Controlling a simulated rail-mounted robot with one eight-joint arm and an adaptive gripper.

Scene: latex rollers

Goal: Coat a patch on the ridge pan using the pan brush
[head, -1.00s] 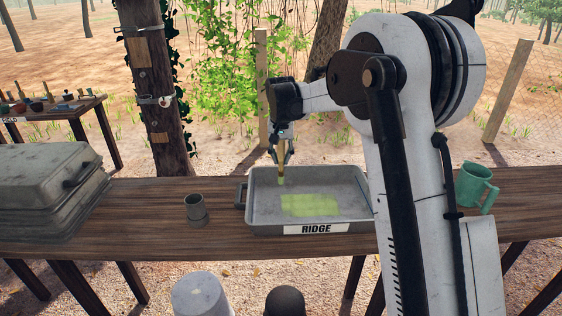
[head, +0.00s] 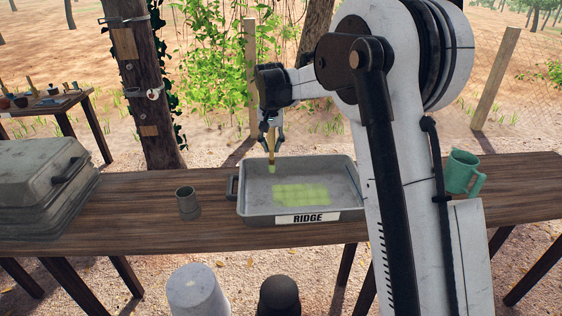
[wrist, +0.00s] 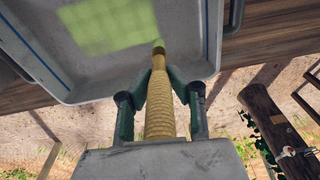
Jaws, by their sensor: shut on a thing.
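The ridge pan (head: 345,197) is a grey metal tray with a white RIDGE label on its front wall, on the wooden table. A pale green patch (head: 300,194) covers part of its floor; it also shows in the wrist view (wrist: 100,25). My gripper (head: 271,140) is over the pan's far left part, shut on the pan brush (head: 271,158). The brush has a wrapped tan handle (wrist: 160,105) and a green tip pointing down. The tip is beyond the patch, near the far wall. I cannot tell whether the tip touches the pan floor.
A grey-green cup (head: 188,204) stands left of the pan, and a green mug (head: 462,172) stands to the right behind my arm. A grey lidded case (head: 40,185) is at the table's left. A post (head: 140,90) rises behind the table.

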